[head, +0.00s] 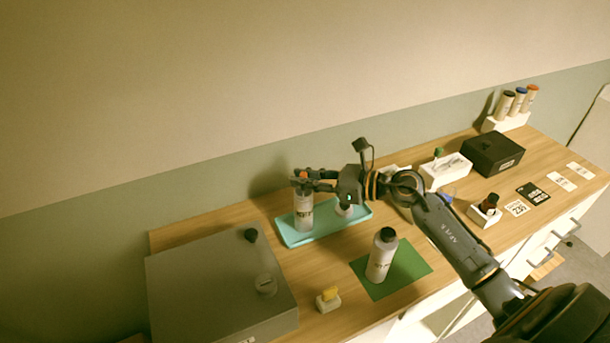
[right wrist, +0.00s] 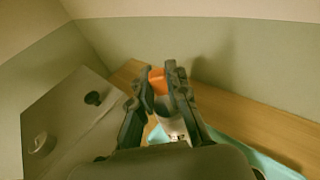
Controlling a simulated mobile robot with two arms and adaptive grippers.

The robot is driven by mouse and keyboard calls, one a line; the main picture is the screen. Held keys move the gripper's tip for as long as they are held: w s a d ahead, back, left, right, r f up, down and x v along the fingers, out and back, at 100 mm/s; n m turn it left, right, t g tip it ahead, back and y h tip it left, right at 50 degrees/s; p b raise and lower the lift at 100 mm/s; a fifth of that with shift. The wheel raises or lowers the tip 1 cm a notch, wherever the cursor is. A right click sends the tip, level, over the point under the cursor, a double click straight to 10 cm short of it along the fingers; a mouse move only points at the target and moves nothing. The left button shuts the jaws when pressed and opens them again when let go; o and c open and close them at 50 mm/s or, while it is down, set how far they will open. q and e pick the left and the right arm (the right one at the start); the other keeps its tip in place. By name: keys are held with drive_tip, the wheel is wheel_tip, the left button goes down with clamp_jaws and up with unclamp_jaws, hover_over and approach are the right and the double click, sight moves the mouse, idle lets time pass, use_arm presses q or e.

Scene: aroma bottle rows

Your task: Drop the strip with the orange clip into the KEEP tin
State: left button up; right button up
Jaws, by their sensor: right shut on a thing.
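My right gripper (head: 304,179) is shut on an orange clip (right wrist: 157,81), which shows between its fingertips in the right wrist view. The strip itself cannot be made out. A white labelled bottle (head: 303,212) stands upright on the teal tray, directly below the fingertips in the head view; it also shows in the right wrist view (right wrist: 173,127). I cannot tell whether the held piece touches the bottle. No KEEP lettering is readable. A small round grey container (head: 265,284) sits on the grey box at the left. My left gripper is not in view.
The teal tray (head: 300,241) also holds a small pale item. A dark-capped bottle (head: 381,255) stands on a green mat (head: 410,266). A yellow clip (head: 331,293) sits in a white block. The grey box (head: 190,275) fills the left end. A black box (head: 493,154) stands right.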

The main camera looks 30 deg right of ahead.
drive_tip(key=shift+f, duration=0.2)
drive_tip(key=o, duration=0.7)
drive_tip(key=shift+o, duration=0.7)
drive_tip(key=f+b+v, duration=0.1)
drive_tip(key=b+v, duration=0.3)
drive_tip(key=v, duration=0.5)
drive_tip(key=shift+s+d+f, duration=0.25)
drive_tip(key=shift+s, duration=0.2)
